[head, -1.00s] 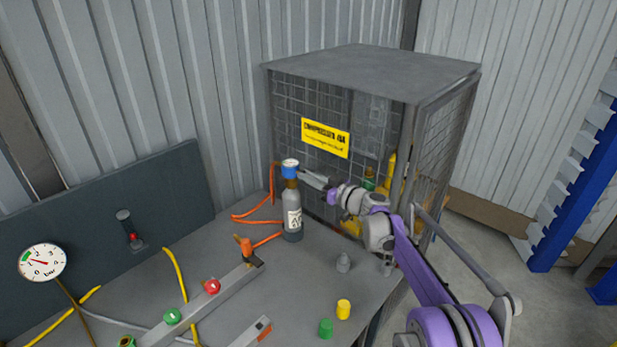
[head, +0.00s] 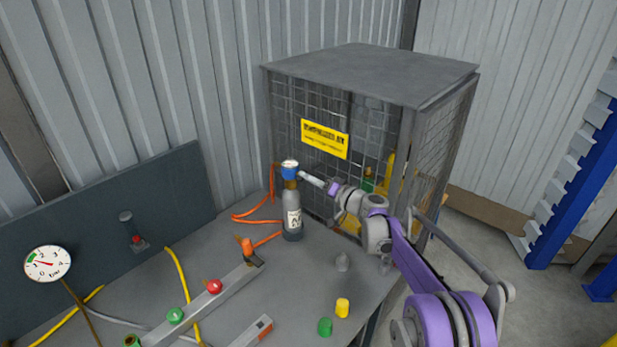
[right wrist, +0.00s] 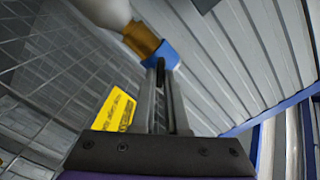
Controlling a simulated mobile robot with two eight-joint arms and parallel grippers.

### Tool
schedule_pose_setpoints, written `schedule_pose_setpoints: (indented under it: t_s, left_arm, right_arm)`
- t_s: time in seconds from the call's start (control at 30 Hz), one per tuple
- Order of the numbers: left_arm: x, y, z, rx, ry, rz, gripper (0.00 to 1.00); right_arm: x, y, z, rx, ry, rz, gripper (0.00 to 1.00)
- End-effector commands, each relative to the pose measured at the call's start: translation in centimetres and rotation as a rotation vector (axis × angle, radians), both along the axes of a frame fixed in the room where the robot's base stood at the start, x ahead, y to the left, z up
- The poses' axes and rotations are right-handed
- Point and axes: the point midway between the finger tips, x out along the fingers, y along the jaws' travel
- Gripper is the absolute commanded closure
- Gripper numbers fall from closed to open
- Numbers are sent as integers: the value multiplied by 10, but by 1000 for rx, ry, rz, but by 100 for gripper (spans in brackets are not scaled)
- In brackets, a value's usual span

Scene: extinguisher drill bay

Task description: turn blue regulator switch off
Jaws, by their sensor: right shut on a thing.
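The blue regulator switch (head: 290,172) sits on top of a small grey cylinder (head: 292,212) with a white label, standing upright on the bench near the cage. My right gripper (head: 301,175) reaches it from the right and is shut on the blue regulator. In the right wrist view the fingers (right wrist: 160,75) meet the blue part (right wrist: 160,57), with a brass-coloured neck (right wrist: 141,40) beside it. The fingers cover part of the blue piece, and I cannot read its setting. My left gripper is not in view.
A mesh cage (head: 375,75) with a yellow sign (head: 325,138) stands close behind the gripper. Orange hoses (head: 262,219) run left of the cylinder. A manifold bar (head: 205,303) with coloured knobs and small caps (head: 342,308) lie in front. A gauge (head: 48,263) is at left.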

Motion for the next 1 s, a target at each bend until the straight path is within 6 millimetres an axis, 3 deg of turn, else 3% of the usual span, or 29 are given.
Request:
schedule_pose_setpoints:
  t_s: [0.6,1.0]
  left_arm:
    - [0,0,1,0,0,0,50]
    - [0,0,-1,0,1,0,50]
  right_arm:
    - [0,-1,-2,384,384,0,100]
    - [1,-1,-3,507,507,0,100]
